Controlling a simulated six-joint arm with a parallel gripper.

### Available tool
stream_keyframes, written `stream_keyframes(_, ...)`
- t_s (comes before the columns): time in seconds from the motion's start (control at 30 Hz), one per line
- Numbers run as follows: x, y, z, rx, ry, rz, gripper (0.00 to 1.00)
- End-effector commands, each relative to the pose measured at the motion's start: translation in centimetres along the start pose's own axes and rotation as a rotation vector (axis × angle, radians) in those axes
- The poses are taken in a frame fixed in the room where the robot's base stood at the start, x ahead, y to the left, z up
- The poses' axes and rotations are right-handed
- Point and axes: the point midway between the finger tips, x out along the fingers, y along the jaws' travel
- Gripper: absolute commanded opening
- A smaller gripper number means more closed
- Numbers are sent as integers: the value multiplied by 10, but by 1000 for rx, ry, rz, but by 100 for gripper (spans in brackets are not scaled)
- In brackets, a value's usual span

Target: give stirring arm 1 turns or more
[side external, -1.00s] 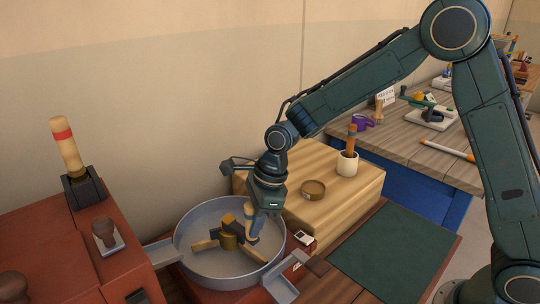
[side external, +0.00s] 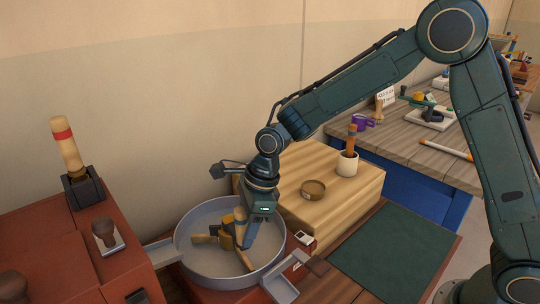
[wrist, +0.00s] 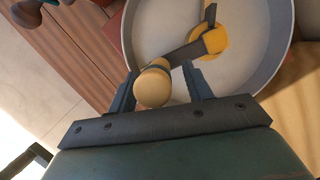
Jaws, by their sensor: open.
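The stirring arm has a brass hub (side external: 227,238) in the middle of a round grey pan (side external: 183,262), with wooden paddles (side external: 204,239) reaching outward. A pale wooden knob (wrist: 153,86) stands on a dark bar of the stirring arm; it also shows beside my gripper in the side view (side external: 240,214). My gripper (side external: 247,240) is down inside the pan, to the right of the hub. In the wrist view its open fingers (wrist: 160,76) stand on either side of the knob. Whether either finger touches the knob, I cannot tell.
A red housing (side external: 60,240) with knobs and an upright handle (side external: 67,147) stands left of the pan. A grey chute (side external: 280,286) leaves the pan at front right. A wooden block (side external: 310,215) with a small round dish (side external: 313,189) and a cup (side external: 347,165) is behind right.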

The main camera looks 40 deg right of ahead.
Motion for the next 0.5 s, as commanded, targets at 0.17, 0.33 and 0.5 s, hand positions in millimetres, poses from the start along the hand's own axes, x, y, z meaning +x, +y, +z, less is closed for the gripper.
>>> stream_keyframes(0.17, -8, -1, 0, 1, -2, -2, 50)
stream_keyframes(0.33, -18, 0, 0, 0, -2, -2, 50)
stream_keyframes(0.5, -27, 0, 0, 0, -1, -1, 50)
